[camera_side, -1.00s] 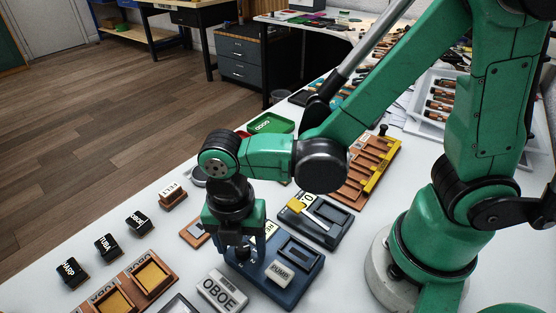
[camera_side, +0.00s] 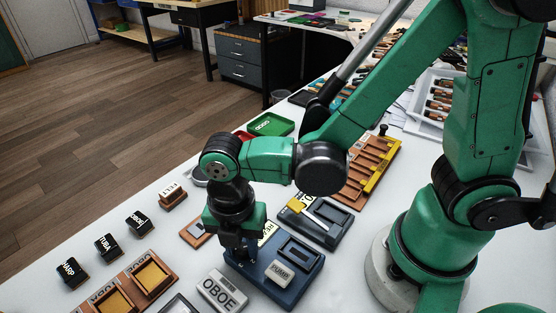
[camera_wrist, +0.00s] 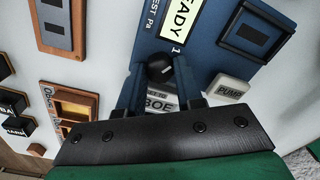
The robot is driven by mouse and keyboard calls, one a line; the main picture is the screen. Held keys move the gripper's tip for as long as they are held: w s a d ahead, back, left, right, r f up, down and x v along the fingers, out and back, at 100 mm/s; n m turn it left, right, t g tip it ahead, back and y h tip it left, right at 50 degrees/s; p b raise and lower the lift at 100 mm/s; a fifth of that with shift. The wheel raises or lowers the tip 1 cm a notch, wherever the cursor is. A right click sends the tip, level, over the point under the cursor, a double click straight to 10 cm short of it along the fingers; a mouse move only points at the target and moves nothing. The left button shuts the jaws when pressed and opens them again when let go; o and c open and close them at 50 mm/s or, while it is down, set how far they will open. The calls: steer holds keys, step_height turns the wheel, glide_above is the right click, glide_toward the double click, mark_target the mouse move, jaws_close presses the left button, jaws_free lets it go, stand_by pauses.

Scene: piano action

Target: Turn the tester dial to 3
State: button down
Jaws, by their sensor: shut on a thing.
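The tester is a dark blue box (camera_side: 288,293) on the white table, below my arm in the side view. In the wrist view its panel (camera_wrist: 207,50) shows a yellow display (camera_wrist: 183,22) reading "READY", with a "1" printed below it. The dial is a black round knob (camera_wrist: 160,68) with a light pointer mark. My gripper (camera_side: 238,250) points down over the tester's left part. In the wrist view my gripper (camera_wrist: 158,88) has its two fingers on either side of the dial, shut on it. The fingers hide most of the dial's scale.
An OBOE block (camera_side: 221,290) lies close in front. A second dark unit with a yellow lever (camera_side: 315,218) stands behind. Labelled blocks (camera_side: 108,247) and wooden trays (camera_side: 133,287) lie to the left.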

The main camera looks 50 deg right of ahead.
steer(key=m, duration=0.5)
steer(key=shift+m, duration=0.3)
steer(key=m, duration=1.1)
steer(key=shift+m, duration=0.4)
steer(key=m, duration=0.5)
steer(key=shift+d+m, duration=0.1)
steer(key=shift+m, duration=0.3)
steer(key=c, duration=0.6)
jaws_free()
steer(key=shift+o, duration=0.2)
steer(key=shift+r, duration=0.15)
